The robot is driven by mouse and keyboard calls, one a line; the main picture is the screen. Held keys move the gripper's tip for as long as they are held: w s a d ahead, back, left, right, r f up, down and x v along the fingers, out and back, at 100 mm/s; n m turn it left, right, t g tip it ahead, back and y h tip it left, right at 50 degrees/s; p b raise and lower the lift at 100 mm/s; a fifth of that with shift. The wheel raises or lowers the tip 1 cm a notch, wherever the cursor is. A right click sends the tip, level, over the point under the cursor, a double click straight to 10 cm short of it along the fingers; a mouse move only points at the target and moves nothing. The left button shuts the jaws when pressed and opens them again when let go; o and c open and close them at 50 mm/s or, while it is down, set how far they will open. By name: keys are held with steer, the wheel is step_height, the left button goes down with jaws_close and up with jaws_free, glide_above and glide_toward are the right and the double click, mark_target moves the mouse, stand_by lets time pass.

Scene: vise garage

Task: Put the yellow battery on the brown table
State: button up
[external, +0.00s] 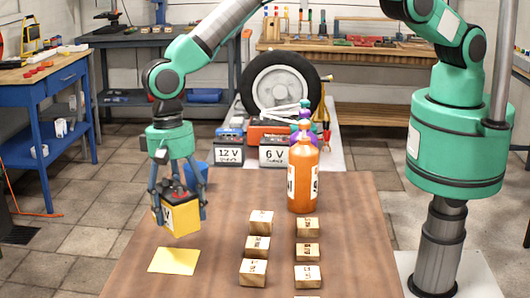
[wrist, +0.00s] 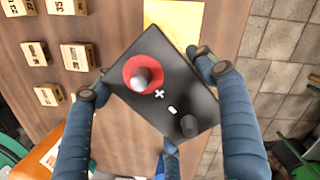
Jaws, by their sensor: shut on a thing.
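The yellow battery (external: 182,217) has a dark top and hangs tilted in my gripper (external: 177,200), over the left edge of the brown table (external: 215,230). In the wrist view its black top (wrist: 165,88) shows a red-ringed terminal and a plain dark terminal. My gripper (wrist: 150,90) is shut on the battery, with blue fingers on both sides of it. The battery is above the tabletop in the external view; the exact gap is hard to tell.
A yellow sheet (external: 174,261) lies flat on the table near the battery. Several wooden blocks (external: 257,246) stand in two columns to the right. An orange bottle (external: 303,175) stands at the back.

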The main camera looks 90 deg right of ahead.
mark_target(175, 186)
steer(key=shift+f, duration=1.2)
steer(key=shift+f, duration=1.9)
steer(key=shift+f, duration=0.1)
steer(key=o, duration=1.9)
steer(key=shift+f+b, duration=0.1)
steer(key=shift+b, duration=0.2)
steer(key=shift+o, duration=0.2)
steer(key=shift+w+d+r+p, duration=0.15)
steer(key=shift+d+r, duration=0.05)
steer(key=shift+r, duration=1.8)
steer(key=shift+w+d+r+p, duration=0.15)
steer(key=shift+r+p, duration=0.05)
steer(key=shift+r, duration=1.85)
steer(key=shift+w+d+r+p, duration=0.15)
steer(key=shift+d+r, duration=0.05)
steer(key=shift+r, duration=1.8)
